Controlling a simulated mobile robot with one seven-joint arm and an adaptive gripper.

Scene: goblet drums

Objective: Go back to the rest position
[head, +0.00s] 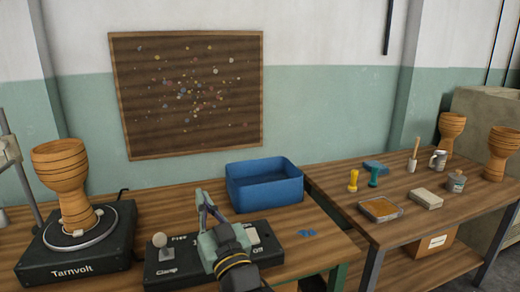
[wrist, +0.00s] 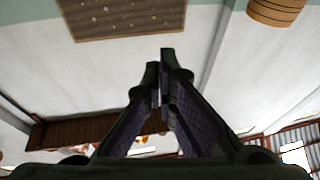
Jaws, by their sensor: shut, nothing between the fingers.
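My gripper (head: 203,203) is raised above the black control box (head: 171,260) in the head view, with its fingers together and nothing between them. In the wrist view my gripper (wrist: 162,68) also shows its fingers closed, against the wall and ceiling. The box has a grey knob lever (head: 160,241) and printed labels, partly hidden by my gripper. A wooden goblet drum (head: 62,180) stands upright on the black Tarnvolt turntable (head: 80,252) at the left.
A blue bin (head: 264,184) stands behind my gripper. Small blue pieces (head: 307,233) lie on the bench. The right table holds stamps, a sanding block (head: 425,199), a tray (head: 381,209), jars and two more goblet drums (head: 451,133). A speckled board (head: 188,92) hangs on the wall.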

